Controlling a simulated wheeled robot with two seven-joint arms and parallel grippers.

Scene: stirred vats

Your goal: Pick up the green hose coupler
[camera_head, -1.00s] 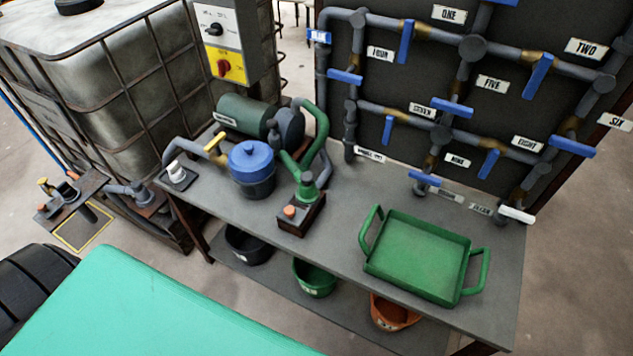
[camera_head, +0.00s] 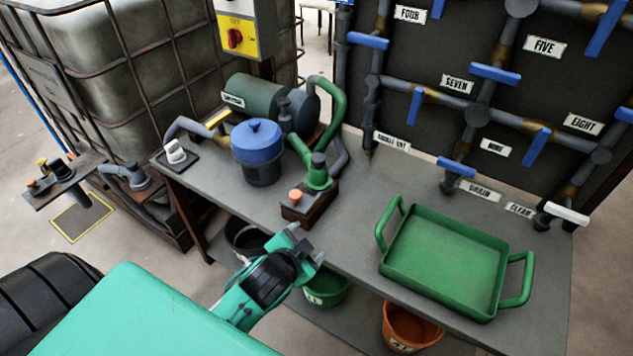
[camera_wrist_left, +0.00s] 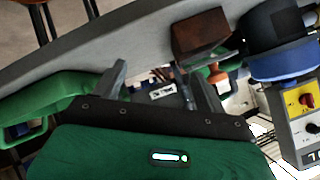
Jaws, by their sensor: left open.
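The green hose coupler (camera_head: 318,174) stands upright on a small brown block with an orange knob (camera_head: 296,195), at the middle of the bench. A green hose (camera_head: 335,105) arches behind it. My left gripper (camera_head: 306,245) is open and empty at the bench's front edge, in front of and below the block, apart from the coupler. In the left wrist view the two fingers (camera_wrist_left: 160,85) are spread. The brown block (camera_wrist_left: 205,35) shows beyond them, with green parts beside it that I cannot clearly tell apart. My right gripper is not in view.
A blue-lidded pot (camera_head: 258,150) stands left of the coupler, and a green tray (camera_head: 445,262) lies to the right. A pump (camera_head: 250,100) and pipes with blue-handled valves (camera_head: 480,115) are behind. Buckets (camera_head: 410,325) stand on the lower shelf. Bare bench lies between block and tray.

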